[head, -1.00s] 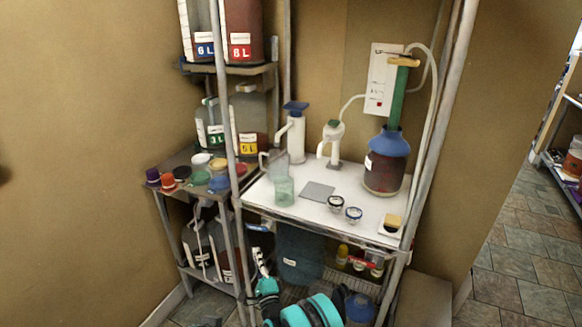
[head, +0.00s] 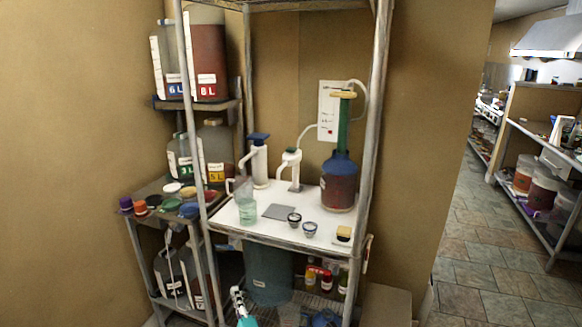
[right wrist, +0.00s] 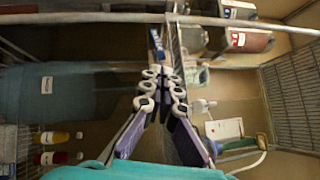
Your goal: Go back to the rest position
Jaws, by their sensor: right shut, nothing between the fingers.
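My right gripper (head: 238,294) shows at the bottom of the head view, in front of the shelf unit and below its white worktop. It is shut and empty, with a bit of my teal arm below it. In the right wrist view the gripper (right wrist: 163,76) has its fingers together, with nothing held between them. My left gripper is in neither view.
The white worktop (head: 262,232) holds a clear jug (head: 247,207), pumps, small jars and a blue-topped carboy (head: 338,188). A large blue bucket (head: 268,272) stands underneath. Tiled floor (head: 470,270) is open at right.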

